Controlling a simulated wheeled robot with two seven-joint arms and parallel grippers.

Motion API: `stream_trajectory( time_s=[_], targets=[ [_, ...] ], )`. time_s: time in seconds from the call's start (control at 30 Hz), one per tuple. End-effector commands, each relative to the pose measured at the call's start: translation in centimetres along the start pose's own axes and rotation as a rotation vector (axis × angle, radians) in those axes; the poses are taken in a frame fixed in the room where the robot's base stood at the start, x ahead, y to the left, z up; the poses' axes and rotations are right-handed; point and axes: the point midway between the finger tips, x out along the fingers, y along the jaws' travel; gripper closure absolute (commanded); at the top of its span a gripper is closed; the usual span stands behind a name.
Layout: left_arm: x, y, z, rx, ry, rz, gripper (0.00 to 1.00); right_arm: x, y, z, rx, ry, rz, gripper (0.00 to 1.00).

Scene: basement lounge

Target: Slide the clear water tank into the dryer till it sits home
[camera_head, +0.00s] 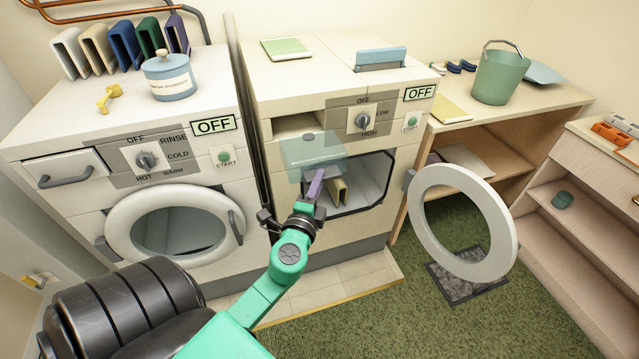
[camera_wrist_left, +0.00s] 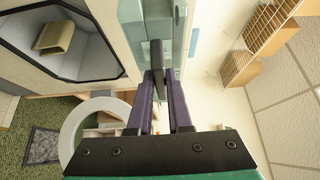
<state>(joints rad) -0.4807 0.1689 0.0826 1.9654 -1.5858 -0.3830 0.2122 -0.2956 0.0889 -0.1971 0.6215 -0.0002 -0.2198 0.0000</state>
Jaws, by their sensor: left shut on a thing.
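The clear water tank (camera_head: 312,150) is a see-through teal box in front of the dryer (camera_head: 285,103), by the dark slot (camera_head: 295,125) at its upper left. The tank appears out of the slot or only partly in; its depth is hard to judge. My left gripper (camera_head: 317,180) is just below and in front of the tank. In the left wrist view, the purple fingers of the gripper (camera_wrist_left: 158,78) are shut on the tank's dark handle (camera_wrist_left: 157,56), and the clear tank (camera_wrist_left: 186,20) shows beyond. My right gripper is out of view.
The dryer's round door (camera_head: 425,235) hangs open to the right, with a folded tan cloth (camera_head: 338,192) inside the drum. The washer (camera_head: 70,190) stands close on the left. A shelf table (camera_head: 530,105) with a green bucket (camera_head: 498,78) stands right.

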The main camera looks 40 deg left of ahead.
Motion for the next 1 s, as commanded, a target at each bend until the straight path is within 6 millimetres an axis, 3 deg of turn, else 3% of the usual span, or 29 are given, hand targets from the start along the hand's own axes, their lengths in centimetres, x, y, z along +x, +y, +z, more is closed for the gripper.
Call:
stream_trajectory(
  time_s=[0.4, 1.0],
  targets=[
    [2.7, -0.1, 1.7, 0.002, 0.0, -0.003, 1.0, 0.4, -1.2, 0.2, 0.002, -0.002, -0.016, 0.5],
    [6.4, 0.1, 4.2, 0.002, 0.0, -0.003, 1.0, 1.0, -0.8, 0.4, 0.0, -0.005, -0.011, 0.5]
  ],
)
